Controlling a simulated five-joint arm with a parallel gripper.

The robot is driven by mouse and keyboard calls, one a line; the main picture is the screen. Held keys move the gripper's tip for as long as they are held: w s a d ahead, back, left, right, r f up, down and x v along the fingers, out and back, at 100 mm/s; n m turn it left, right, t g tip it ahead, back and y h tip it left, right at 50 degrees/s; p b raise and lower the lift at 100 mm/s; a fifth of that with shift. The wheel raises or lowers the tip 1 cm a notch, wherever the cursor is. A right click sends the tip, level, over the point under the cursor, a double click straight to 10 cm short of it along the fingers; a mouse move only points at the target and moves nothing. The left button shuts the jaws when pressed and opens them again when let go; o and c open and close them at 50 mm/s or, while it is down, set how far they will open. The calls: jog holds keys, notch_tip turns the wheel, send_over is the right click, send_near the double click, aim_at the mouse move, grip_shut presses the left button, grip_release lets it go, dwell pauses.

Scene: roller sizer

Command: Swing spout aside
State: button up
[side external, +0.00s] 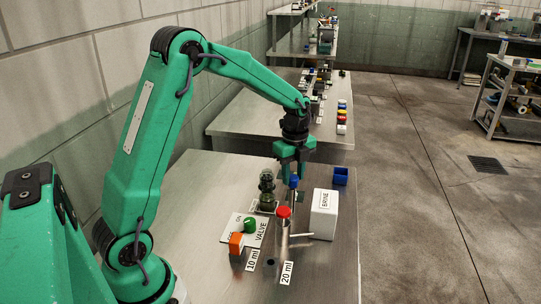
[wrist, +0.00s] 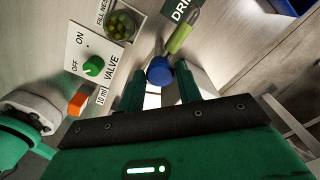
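A small blue knob (side external: 294,181) shows just below my gripper (side external: 293,172) in the side view. In the wrist view the blue knob (wrist: 160,71) lies between the tips of my gripper (wrist: 159,75), whose fingers stand apart. I cannot tell whether they touch it. A pale tube with a green section (wrist: 180,38) runs up and right from near the knob; it may be the spout, but how it joins is unclear. A jar of green pieces (wrist: 121,26) stands left of it, also in the side view (side external: 267,187).
A valve plate with a green knob (side external: 250,225) and an orange block (side external: 236,243) sit at the left. A red-capped post (side external: 283,225) stands in front. A white BRINE box (side external: 323,215) and a blue bin (side external: 340,176) are at the right. The table front is mostly clear.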

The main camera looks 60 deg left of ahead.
aim_at(293, 177)
jog(key=shift+o, duration=1.3)
jog(key=shift+r, duration=3.95)
